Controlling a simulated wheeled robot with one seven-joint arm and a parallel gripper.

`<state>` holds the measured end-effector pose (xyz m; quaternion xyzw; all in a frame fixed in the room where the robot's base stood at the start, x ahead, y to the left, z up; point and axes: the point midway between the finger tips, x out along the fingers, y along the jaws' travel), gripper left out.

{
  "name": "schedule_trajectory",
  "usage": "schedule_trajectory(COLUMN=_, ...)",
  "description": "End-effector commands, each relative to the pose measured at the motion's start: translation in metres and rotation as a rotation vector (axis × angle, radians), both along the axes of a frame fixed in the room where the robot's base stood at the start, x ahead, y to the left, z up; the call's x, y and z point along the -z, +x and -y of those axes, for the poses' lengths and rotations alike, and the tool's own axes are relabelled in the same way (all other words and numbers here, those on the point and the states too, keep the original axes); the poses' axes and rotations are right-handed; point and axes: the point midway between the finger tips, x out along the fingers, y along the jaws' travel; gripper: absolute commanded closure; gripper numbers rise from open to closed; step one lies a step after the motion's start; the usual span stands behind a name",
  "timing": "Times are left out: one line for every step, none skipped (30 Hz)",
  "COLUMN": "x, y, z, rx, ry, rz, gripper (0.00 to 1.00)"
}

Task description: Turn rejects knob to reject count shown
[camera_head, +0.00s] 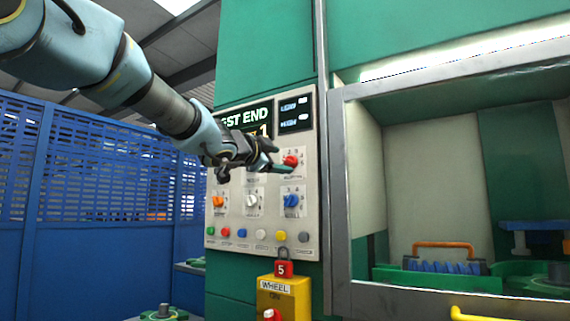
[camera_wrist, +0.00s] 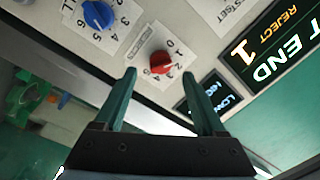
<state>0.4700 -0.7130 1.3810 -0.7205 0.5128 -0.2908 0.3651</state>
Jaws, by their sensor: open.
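A red knob (camera_head: 290,160) with a numbered scale sits at the upper right of the pale control panel (camera_head: 262,209). It also shows in the wrist view (camera_wrist: 160,62), just beyond and between my fingertips. Its pointer setting is too small to read surely. The dark display (camera_wrist: 268,46) reads "REJECT" with a 1 and part of "T END". In the head view my wrist partly covers this display (camera_head: 245,118). My gripper (camera_head: 277,157) is open and empty in front of the panel, close to the red knob; its fingers (camera_wrist: 158,73) appear apart from it.
A blue knob (camera_head: 291,201), a white knob (camera_head: 252,201) and an orange knob (camera_head: 218,202) are lower on the panel, above a row of several coloured buttons. A yellow box (camera_head: 284,300) with a red padlock (camera_head: 283,269) stands below. A metal-framed opening (camera_head: 338,200) is to the right.

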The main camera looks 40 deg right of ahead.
Motion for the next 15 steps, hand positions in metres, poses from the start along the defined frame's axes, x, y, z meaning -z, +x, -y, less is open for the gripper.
schedule_trajectory(x=0.001, y=-0.003, z=-0.012, rx=-0.003, ry=-0.002, rz=0.001, gripper=0.27)
schedule_trajectory(x=0.001, y=-0.005, z=-0.018, rx=-0.002, ry=-0.001, rz=0.0, gripper=0.27)
schedule_trajectory(x=0.001, y=-0.008, z=-0.025, rx=-0.002, ry=-0.001, rz=0.001, gripper=0.27)
schedule_trajectory(x=0.001, y=-0.01, z=-0.03, rx=-0.002, ry=0.0, rz=0.002, gripper=0.27)
schedule_trajectory(x=0.002, y=-0.011, z=-0.035, rx=-0.001, ry=0.0, rz=0.002, gripper=0.27)
schedule_trajectory(x=0.002, y=-0.013, z=-0.041, rx=-0.001, ry=0.0, rz=0.002, gripper=0.27)
schedule_trajectory(x=0.002, y=-0.015, z=-0.045, rx=-0.001, ry=0.0, rz=0.001, gripper=0.27)
schedule_trajectory(x=0.003, y=-0.016, z=-0.049, rx=-0.001, ry=0.0, rz=0.001, gripper=0.27)
schedule_trajectory(x=0.002, y=-0.017, z=-0.053, rx=-0.001, ry=0.0, rz=0.001, gripper=0.27)
schedule_trajectory(x=0.003, y=-0.018, z=-0.056, rx=-0.001, ry=0.001, rz=0.0, gripper=0.27)
schedule_trajectory(x=0.003, y=-0.019, z=-0.058, rx=-0.001, ry=0.001, rz=0.0, gripper=0.27)
schedule_trajectory(x=0.003, y=-0.02, z=-0.061, rx=0.0, ry=0.0, rz=0.0, gripper=0.27)
schedule_trajectory(x=0.003, y=-0.02, z=-0.062, rx=0.0, ry=0.0, rz=0.0, gripper=0.27)
schedule_trajectory(x=0.003, y=-0.021, z=-0.063, rx=0.0, ry=0.0, rz=0.0, gripper=0.27)
schedule_trajectory(x=0.004, y=-0.021, z=-0.064, rx=0.001, ry=0.001, rz=0.0, gripper=0.27)
